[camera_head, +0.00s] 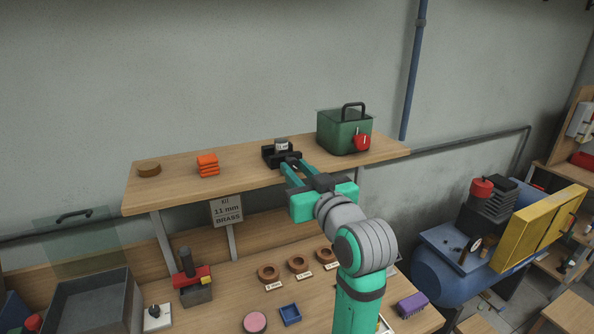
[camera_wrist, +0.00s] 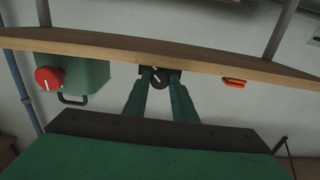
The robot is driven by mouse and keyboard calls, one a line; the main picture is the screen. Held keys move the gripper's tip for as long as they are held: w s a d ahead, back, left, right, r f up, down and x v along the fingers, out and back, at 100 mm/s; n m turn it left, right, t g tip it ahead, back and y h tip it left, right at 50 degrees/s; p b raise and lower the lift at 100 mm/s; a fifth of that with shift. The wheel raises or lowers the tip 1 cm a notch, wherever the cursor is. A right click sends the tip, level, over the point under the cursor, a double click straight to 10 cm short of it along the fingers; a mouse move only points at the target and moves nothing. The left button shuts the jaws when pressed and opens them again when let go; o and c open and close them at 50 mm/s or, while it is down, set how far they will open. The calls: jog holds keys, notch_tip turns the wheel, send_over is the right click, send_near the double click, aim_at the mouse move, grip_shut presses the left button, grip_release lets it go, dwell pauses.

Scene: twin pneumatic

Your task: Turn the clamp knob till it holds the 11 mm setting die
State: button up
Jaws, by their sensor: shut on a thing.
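The black clamp (camera_head: 268,154) stands near the front edge of the raised wooden shelf. The setting die (camera_head: 282,145), a small grey cylinder with a pale label too small to read, sits upright in it. My gripper (camera_head: 293,166) reaches up to the clamp's front. In the wrist view, which looks upside down, my gripper's green fingers (camera_wrist: 161,76) are closed on either side of the dark round clamp knob (camera_wrist: 158,82), which bears a white mark. I cannot tell how tightly the clamp's jaws meet the die.
A green box (camera_head: 337,133) with a black handle and red knob stands right of the clamp. Orange stacked pieces (camera_head: 207,164) and a brown disc (camera_head: 149,169) lie to the left. A sign (camera_head: 227,211) reads "KIT 11 mm BRASS". Several rings lie on the bench below.

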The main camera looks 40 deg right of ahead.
jog(key=shift+w+m, duration=0.1)
jog(key=shift+m, duration=0.6)
jog(key=shift+d, duration=0.15)
jog(key=o, duration=1)
jog(key=shift+o, duration=0.2)
jog(key=shift+a, duration=0.2)
jog(key=v, duration=1)
jog(key=shift+s, duration=0.4)
jog(key=shift+w, duration=0.1)
